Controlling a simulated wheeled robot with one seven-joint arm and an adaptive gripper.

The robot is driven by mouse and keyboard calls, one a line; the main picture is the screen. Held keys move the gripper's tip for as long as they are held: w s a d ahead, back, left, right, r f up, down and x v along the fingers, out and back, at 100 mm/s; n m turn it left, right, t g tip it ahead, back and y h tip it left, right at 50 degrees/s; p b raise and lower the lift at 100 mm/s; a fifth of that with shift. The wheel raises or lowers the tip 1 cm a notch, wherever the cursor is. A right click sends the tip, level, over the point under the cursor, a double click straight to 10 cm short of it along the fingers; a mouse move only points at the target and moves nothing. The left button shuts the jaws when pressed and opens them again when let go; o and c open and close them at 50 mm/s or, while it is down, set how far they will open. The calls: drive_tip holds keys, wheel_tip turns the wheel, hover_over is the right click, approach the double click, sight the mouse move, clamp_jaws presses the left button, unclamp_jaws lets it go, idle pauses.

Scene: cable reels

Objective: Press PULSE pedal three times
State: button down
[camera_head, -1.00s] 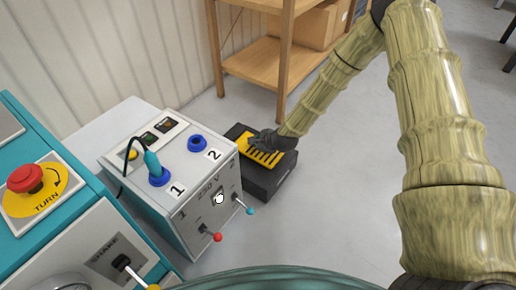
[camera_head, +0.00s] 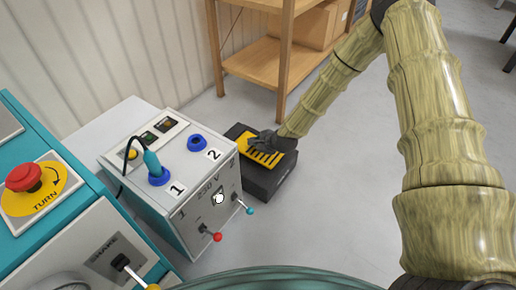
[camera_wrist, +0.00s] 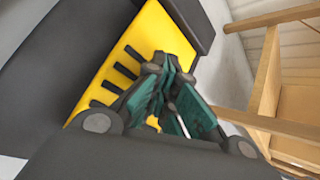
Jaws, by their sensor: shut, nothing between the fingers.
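The pedal is a black floor block (camera_head: 262,183) with a yellow, black-slotted plate (camera_head: 264,157) on top. It stands on the floor to the right of the grey control box. My gripper (camera_head: 258,141) is at the back part of the yellow plate, fingers shut and empty. In the wrist view the closed teal fingertips (camera_wrist: 165,68) lie over the yellow plate (camera_wrist: 135,50), hiding part of it. I cannot tell whether they touch it or whether the plate is pushed down. No PULSE label is readable.
The grey box (camera_head: 190,180) has blue sockets, a plugged cable and two levers. A teal machine (camera_head: 85,220) with a red stop button (camera_head: 24,178) stands at left. A wooden shelf (camera_head: 255,64) stands close behind the pedal. Floor to the right is clear.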

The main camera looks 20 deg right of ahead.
drive_tip(key=shift+f+b, duration=0.4)
drive_tip(key=shift+f, duration=0.55)
idle(1.2)
drive_tip(key=shift+r, duration=0.1)
drive_tip(key=shift+r+p, duration=1.55)
drive_tip(key=shift+r+p, duration=2.05)
drive_tip(key=shift+r, duration=0.5)
